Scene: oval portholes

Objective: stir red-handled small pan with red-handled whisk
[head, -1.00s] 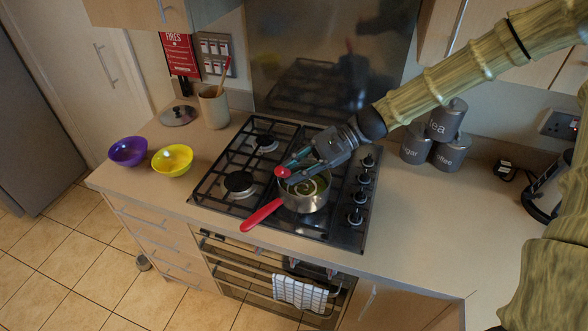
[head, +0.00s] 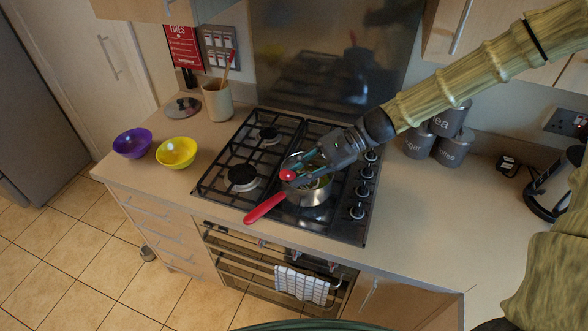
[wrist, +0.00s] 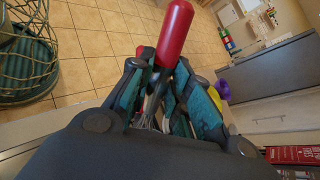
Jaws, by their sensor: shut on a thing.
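The small pan (head: 312,196) sits on the hob's right front area, its red handle (head: 264,207) pointing to the front left. My gripper (head: 298,174) is over the pan and covers much of its opening. It is shut on the red-handled whisk (head: 288,175), whose red end sticks out on the gripper's left side. In the wrist view the whisk's red handle (wrist: 174,35) rises between the two fingers. The whisk's wires are mostly hidden by the gripper, so I cannot tell how deep they reach in the pan.
The black hob (head: 222,187) has several burners, with knobs (head: 357,212) right of the pan. A yellow bowl (head: 176,153) and a purple bowl (head: 132,143) stand left. A utensil pot (head: 217,102) is behind them. Grey canisters (head: 456,146) stand back right. The right counter is mostly clear.

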